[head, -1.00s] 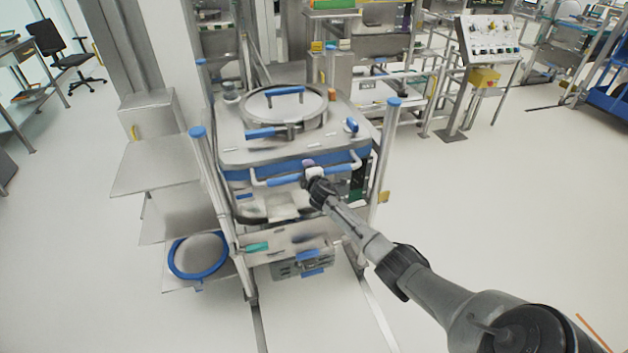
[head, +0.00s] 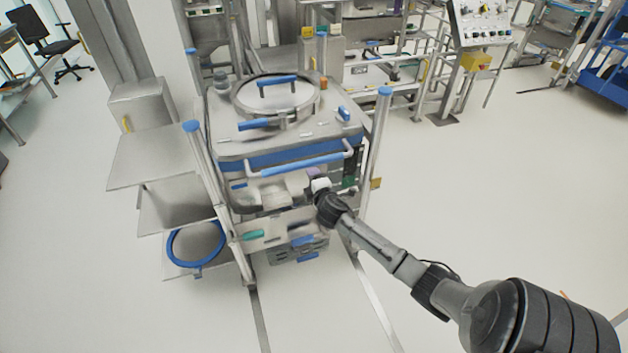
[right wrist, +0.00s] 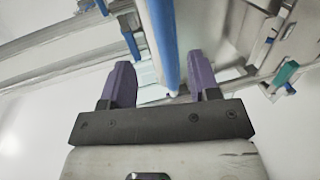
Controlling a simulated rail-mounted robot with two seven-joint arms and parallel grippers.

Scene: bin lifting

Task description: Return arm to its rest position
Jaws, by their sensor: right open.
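My right arm comes in from the lower right in the head view. Its gripper (head: 318,186) is in front of the steel bin machine (head: 225,140), a little below the right end of the blue-and-white front handle bar (head: 300,165). In the right wrist view the two purple fingers of my right gripper (right wrist: 161,82) are spread, with nothing held. A blue bar (right wrist: 160,45) shows between and beyond the fingers. I cannot tell exactly how far it is from them. The fingertips are partly hidden by the wrist in the head view. My left gripper is not in view.
Upright posts with blue caps (head: 385,92) flank the machine. Steel shelves (head: 150,160) stand at its left, with a blue ring (head: 196,244) on the lowest. A control panel (head: 482,22) stands at the back right. The floor at the right is clear.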

